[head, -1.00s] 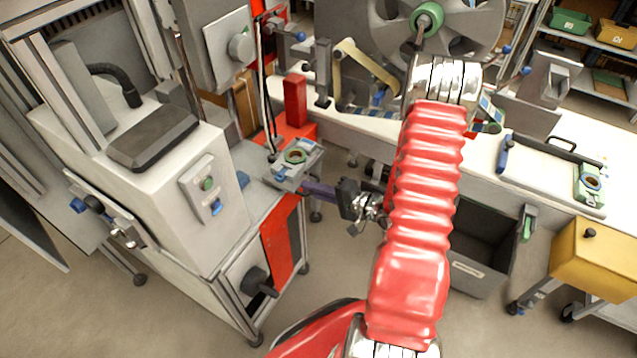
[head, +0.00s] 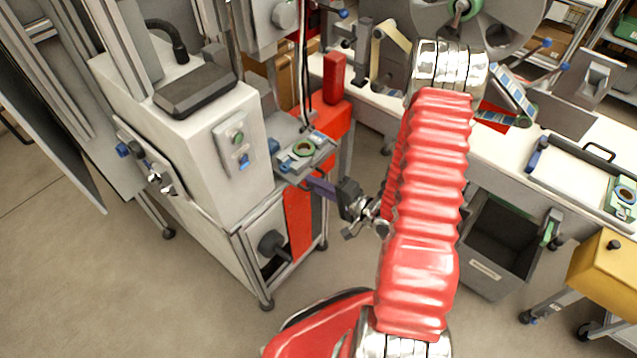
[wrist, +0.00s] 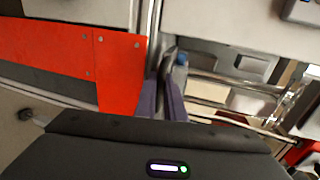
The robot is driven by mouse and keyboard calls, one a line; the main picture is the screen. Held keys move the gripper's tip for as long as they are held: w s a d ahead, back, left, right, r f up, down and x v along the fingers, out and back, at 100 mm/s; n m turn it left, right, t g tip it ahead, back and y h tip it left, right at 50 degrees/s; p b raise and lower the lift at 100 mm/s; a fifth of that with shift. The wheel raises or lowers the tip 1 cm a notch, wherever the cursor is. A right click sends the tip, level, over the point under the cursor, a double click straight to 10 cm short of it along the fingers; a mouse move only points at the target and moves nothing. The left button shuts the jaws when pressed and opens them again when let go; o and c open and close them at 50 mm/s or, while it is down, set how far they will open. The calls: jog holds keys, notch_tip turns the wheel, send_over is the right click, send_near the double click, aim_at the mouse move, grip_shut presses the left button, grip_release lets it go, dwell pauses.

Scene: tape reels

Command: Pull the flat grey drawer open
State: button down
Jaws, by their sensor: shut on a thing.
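The flat grey drawer (head: 318,158) shows in the head view as a shallow grey plate with a green ring on top, at the right side of the white machine. My gripper (head: 318,186) is at its front right edge, with purple fingers reaching to it. In the wrist view, the two purple fingers (wrist: 172,98) are close together, shut on a narrow grey-blue piece (wrist: 179,72) that looks like the drawer's handle. The fingers hide much of that piece. The handle cannot be made out in the head view.
The white machine (head: 188,135) stands on a metal-framed cart with a red panel (head: 299,222) just below my gripper. A dark bin (head: 497,245) and a yellow box (head: 608,262) stand to the right. Open floor (head: 180,310) lies in front of the cart.

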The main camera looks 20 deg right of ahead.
jog(key=c, duration=1.9)
grip_release()
jog(key=shift+a+f, duration=0.1)
jog(key=shift+f, duration=0.05)
jog(key=shift+o, duration=0.3)
jog(key=shift+w, duration=0.1)
jog(key=shift+r, duration=0.2)
jog(key=v, duration=1.3)
jog(key=shift+s+d, duration=0.25)
jog(key=shift+s, duration=0.1)
